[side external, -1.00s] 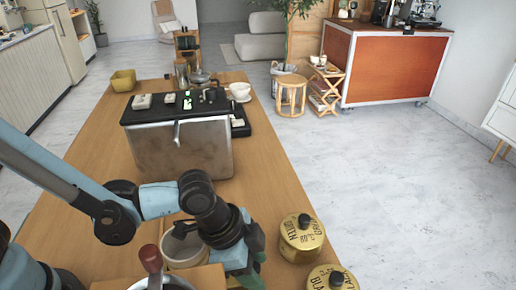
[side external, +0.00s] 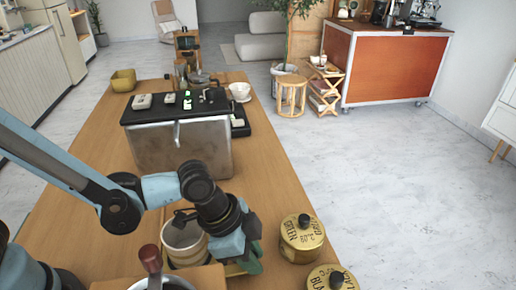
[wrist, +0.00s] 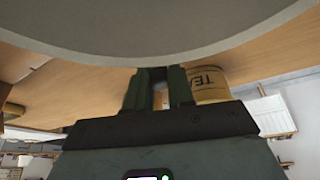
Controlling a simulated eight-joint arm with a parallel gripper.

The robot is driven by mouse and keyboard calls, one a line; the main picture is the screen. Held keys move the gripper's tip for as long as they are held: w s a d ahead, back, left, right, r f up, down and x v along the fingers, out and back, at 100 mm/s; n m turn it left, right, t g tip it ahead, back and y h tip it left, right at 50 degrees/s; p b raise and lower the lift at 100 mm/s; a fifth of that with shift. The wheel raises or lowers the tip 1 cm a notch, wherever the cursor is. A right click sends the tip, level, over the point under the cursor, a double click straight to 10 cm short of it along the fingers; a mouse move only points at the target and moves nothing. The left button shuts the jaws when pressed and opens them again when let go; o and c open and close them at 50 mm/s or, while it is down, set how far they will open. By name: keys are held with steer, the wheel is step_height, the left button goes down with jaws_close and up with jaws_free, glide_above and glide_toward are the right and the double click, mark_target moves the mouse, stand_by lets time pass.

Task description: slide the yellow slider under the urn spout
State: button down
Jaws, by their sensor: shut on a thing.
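My gripper (side external: 246,262) is low over the near end of the wooden table, its dark green fingers beside a cream cup-like vessel (side external: 186,243). A yellowish piece (side external: 234,269), which looks like part of the yellow slider, shows at the fingers; the rest is hidden. In the wrist view my fingers (wrist: 159,92) stand a little apart, and what lies between them is dark and unclear. A metal box (side external: 185,155) with a black top and a small tap-like lever (side external: 177,133) on its front stands beyond; it may be the urn.
Gold tins (side external: 302,239) stand right of my gripper, close to the table edge. A red-handled pot (side external: 150,258) is at the near left. A large grey rim (wrist: 160,35) fills the top of the wrist view. Bare table (side external: 105,165) lies left of the box.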

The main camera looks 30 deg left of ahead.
steer(key=w+a, duration=1.1)
steer(key=shift+w+a, duration=0.25)
steer(key=shift+w, duration=0.05)
steer(key=c, duration=1.2)
jaws_free()
steer(key=shift+w+a, duration=0.1)
steer(key=shift+o, duration=1.1)
